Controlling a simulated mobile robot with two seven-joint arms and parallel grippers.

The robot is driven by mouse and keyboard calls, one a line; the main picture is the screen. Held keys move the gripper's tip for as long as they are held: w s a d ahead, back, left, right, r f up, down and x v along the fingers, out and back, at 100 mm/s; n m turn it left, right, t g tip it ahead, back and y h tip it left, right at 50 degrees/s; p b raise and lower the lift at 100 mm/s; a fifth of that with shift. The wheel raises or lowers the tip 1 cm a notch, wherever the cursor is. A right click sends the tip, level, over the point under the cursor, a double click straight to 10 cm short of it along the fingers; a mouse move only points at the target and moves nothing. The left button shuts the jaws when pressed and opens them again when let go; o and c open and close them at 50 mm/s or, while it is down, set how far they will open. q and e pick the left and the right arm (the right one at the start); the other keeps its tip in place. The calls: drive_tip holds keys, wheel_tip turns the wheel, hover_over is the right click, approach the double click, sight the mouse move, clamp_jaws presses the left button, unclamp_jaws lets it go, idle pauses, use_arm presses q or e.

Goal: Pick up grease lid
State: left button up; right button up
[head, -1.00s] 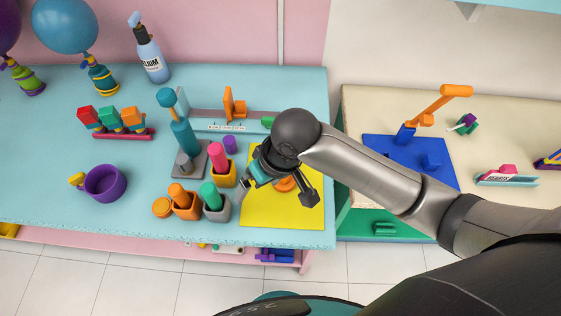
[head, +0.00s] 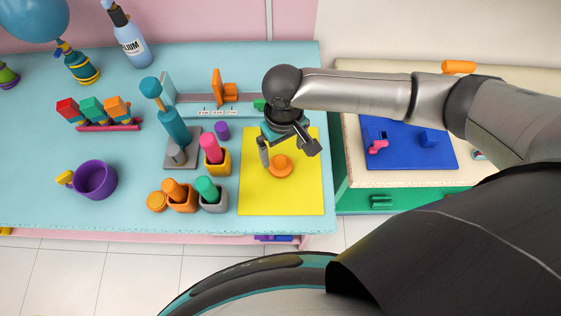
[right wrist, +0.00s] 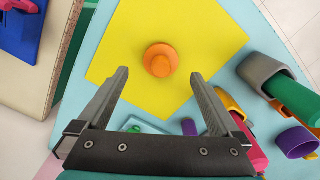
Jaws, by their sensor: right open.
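An orange round lid with a raised knob (head: 281,166) lies on the yellow mat (head: 300,199), right of the pots in the head view. I take it for the grease lid. My right gripper (head: 289,153) is open and empty above the mat, close to the lid. In the right wrist view the lid (right wrist: 161,60) shows just beyond and between the spread fingertips (right wrist: 160,76), with no visible contact. My left gripper is not in view.
A purple mug (head: 96,180) stands farther left. A ruler stand (head: 205,95) is behind. The mat around the lid is clear.

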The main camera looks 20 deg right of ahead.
sight(282, 161)
wheel_tip(282, 161, down, 7)
drive_tip(key=shift+a+f+b, duration=0.15)
drive_tip(key=shift+b, duration=0.2)
drive_tip(key=c, duration=1.2)
